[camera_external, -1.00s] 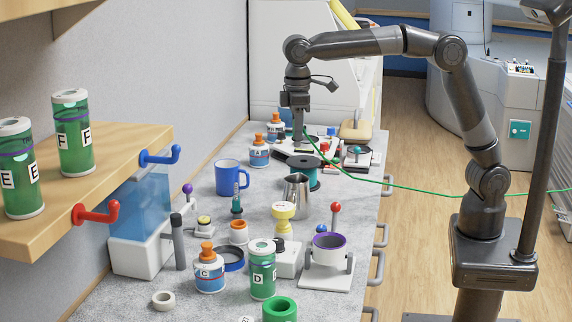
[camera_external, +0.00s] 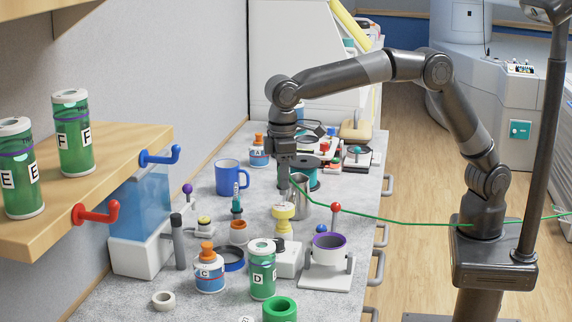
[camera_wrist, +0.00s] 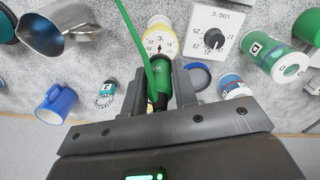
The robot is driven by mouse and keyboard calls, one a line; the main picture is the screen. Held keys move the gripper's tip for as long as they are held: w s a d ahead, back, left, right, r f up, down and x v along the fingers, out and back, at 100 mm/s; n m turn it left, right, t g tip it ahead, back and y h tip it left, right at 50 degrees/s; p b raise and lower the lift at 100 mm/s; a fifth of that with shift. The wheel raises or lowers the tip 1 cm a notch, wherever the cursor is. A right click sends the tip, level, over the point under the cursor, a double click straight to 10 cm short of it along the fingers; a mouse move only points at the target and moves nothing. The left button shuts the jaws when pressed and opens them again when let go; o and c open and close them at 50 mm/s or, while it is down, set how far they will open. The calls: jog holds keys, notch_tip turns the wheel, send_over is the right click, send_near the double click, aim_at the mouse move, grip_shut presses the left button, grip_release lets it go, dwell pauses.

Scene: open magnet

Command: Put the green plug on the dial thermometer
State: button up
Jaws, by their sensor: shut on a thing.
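The green plug (camera_wrist: 161,77) is between the two fingers of my gripper (camera_wrist: 160,92) in the wrist view, with its green cable running up and away. In the external view my gripper (camera_external: 283,186) hangs above the table, fingers down, and hides most of the plug. The dial thermometer (camera_wrist: 161,43) has a pale round face with numbers and a red needle. It lies just beyond the plug in the wrist view. In the external view its cream-yellow head (camera_external: 283,211) stands below my gripper in the picture. I cannot tell the exact gap between plug and thermometer.
A metal pitcher (camera_external: 304,192) stands close right of my gripper, and a blue mug (camera_external: 228,178) to its left. A white knob box (camera_wrist: 220,36), bottle D (camera_external: 262,268) and bottle C (camera_external: 209,270) crowd the near side. The green cable (camera_external: 400,223) trails right.

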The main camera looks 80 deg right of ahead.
jog(key=shift+f, duration=1.5)
jog(key=shift+f, duration=0.1)
jog(key=o, duration=1)
